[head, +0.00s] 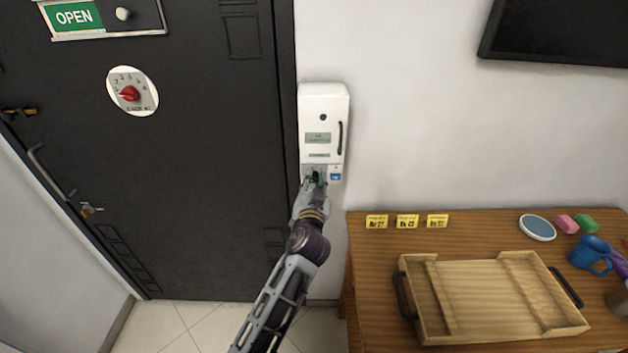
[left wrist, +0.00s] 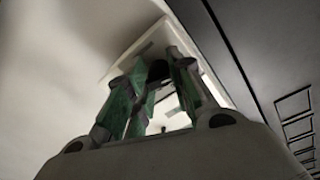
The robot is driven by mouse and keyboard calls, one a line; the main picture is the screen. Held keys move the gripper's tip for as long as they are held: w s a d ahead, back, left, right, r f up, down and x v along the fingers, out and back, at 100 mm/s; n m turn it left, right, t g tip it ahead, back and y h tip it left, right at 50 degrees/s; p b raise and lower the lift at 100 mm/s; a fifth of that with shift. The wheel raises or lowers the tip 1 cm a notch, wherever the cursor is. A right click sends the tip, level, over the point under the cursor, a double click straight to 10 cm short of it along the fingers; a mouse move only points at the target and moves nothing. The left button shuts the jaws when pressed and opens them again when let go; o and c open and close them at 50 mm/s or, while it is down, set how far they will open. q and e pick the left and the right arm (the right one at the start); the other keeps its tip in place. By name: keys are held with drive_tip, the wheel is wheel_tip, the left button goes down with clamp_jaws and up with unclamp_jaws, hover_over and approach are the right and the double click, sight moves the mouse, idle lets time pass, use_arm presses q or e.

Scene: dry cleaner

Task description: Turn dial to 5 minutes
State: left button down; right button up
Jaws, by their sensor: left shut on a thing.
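A white wall box (head: 323,130) hangs beside the dark door, with a small display, a dark handle and a round black spot on its front. My left gripper (head: 315,182) is at the box's lower left. It is shut on a small dark knob (head: 316,175), mostly hidden by the fingers. In the left wrist view, the green-padded fingers of the gripper (left wrist: 155,85) close around the dark knob (left wrist: 158,70) in front of the box's pale panel. I cannot read its setting. A red dial (head: 129,93) on a numbered white plate is on the door, apart from the gripper. My right gripper is not in view.
A wooden table (head: 375,290) stands at the right with a wooden tray (head: 435,325), yellow cards (head: 407,221), a blue mug (head: 590,252) and a round dish (head: 537,228). The dark door (head: 210,200) is left of the box.

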use_arm(q)
drive_tip(key=m+p, duration=0.2)
drive_tip(key=m, duration=0.2)
drive_tip(key=shift+r, duration=0.15)
drive_tip(key=shift+m+p, duration=0.45)
drive_tip(key=shift+m, duration=0.65)
drive_tip(key=c, duration=1.2)
unclamp_jaws()
drive_tip(key=shift+c, duration=0.2)
drive_tip(key=shift+s, duration=0.1)
drive_tip(key=s, duration=1.1)
drive_tip(key=shift+s+a, duration=0.2)
drive_tip(key=shift+s, duration=0.2)
drive_tip(key=shift+r, duration=0.1)
